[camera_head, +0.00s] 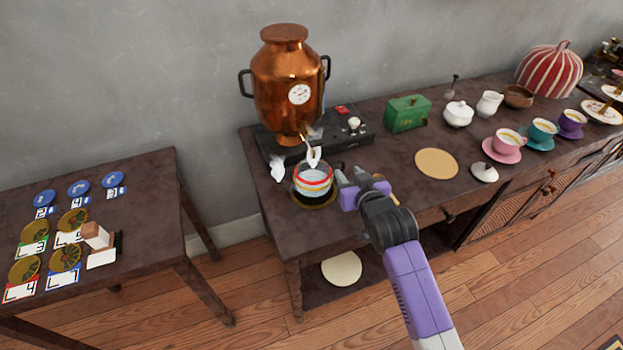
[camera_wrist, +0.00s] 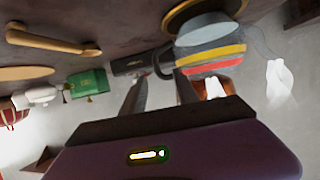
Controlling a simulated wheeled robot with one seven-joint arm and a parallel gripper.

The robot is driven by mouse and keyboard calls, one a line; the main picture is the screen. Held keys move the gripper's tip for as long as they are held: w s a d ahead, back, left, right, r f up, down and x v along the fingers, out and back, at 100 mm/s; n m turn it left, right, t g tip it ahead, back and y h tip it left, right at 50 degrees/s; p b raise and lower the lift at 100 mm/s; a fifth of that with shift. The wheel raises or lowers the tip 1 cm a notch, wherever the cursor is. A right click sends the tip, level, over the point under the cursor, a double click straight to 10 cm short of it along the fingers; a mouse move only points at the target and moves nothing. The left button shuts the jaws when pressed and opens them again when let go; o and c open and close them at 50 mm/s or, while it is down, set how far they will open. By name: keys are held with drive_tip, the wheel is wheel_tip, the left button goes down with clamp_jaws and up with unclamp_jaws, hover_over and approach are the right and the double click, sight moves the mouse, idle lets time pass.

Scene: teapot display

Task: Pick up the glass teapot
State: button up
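The glass teapot (camera_head: 313,182), clear with red and yellow bands, stands upright on a round gold-rimmed dark coaster (camera_head: 318,204) near the left end of the long table. In the wrist view the teapot (camera_wrist: 210,52) appears upside down, at the upper right. My gripper (camera_head: 348,177) is just right of the teapot, close to its handle side. In the wrist view my gripper (camera_wrist: 162,85) has its two fingers apart, with the teapot's body beyond the right finger. A dark curved part, perhaps the handle, shows near the fingertips. I cannot tell whether anything touches.
A copper urn (camera_head: 287,90) stands behind the teapot on a dark base. A green box (camera_head: 407,113), a white sugar bowl (camera_head: 458,114) and several cups stand to the right. A round tan mat (camera_head: 436,163) lies bare. A lower side table (camera_head: 150,215) is at left.

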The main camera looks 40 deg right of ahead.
sight(344, 167)
drive_tip(key=x, duration=0.5)
drive_tip(key=shift+s+d+f, duration=0.2)
drive_tip(key=shift+f, duration=0.05)
clamp_jaws()
drive_tip(key=shift+r, duration=0.1)
idle(1.1)
